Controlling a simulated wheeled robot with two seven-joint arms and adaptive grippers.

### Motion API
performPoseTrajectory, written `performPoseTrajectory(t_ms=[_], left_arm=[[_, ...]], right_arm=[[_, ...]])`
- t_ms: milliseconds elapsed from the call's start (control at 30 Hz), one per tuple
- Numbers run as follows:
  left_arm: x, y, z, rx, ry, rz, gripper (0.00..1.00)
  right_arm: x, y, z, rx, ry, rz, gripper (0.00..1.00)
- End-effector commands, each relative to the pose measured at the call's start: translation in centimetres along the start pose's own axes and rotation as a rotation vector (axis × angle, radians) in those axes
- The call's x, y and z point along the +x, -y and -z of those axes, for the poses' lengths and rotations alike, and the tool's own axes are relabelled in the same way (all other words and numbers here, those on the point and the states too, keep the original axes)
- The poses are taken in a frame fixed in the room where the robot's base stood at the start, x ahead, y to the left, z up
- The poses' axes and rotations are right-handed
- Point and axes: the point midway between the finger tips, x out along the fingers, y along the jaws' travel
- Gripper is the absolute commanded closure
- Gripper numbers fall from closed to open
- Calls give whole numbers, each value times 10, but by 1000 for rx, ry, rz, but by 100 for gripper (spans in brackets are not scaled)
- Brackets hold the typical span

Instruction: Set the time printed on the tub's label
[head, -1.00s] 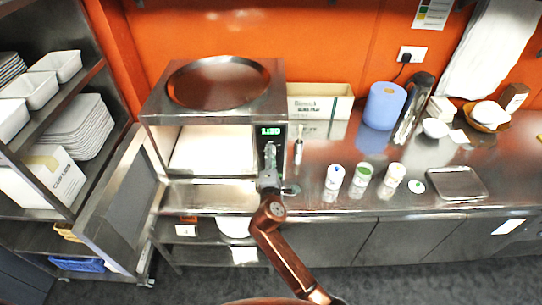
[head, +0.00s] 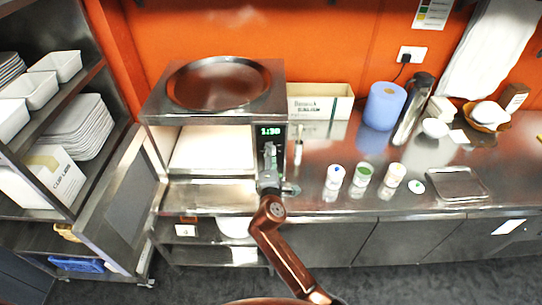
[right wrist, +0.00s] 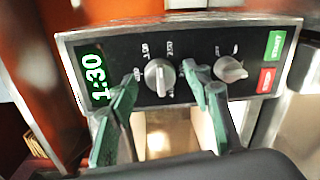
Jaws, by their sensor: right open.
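The microwave (head: 215,107) stands on the steel counter with its door (head: 115,205) open to the left. That view shows the panel's dial (right wrist: 158,77) nearest the display and a second dial (right wrist: 230,69). My right gripper (head: 270,158) is at the panel; its green fingers (right wrist: 162,80) are open on either side of the nearer dial; contact cannot be told. Three white tubs (head: 334,176) (head: 362,174) (head: 394,175) stand right of the microwave; their label print is too small to read. My left gripper is out of view.
A green button (right wrist: 275,44) and a red button (right wrist: 266,80) sit at the panel's far end. A loose lid (head: 416,187) and a steel tray (head: 458,184) lie right of the tubs. A blue roll (head: 384,106) and a flask (head: 412,110) stand behind. A shelf rack fills the left.

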Motion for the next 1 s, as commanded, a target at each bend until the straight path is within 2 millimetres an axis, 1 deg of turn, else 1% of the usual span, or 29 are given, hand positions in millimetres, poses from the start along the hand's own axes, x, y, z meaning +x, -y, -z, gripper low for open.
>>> performPoseTrajectory(t_ms=[167,400,500,600,700,800,1000], left_arm=[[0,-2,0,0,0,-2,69],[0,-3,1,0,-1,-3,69],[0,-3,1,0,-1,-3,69],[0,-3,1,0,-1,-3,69],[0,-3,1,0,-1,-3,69],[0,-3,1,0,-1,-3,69],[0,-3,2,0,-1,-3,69]], right_arm=[[-20,1,0,3,-1,0,55],[-71,2,0,2,-1,2,55],[-90,2,0,3,0,3,55],[-104,1,0,0,0,2,55],[-113,1,0,0,0,2,55],[-118,1,0,1,0,1,55],[-119,0,0,0,0,1,55]])
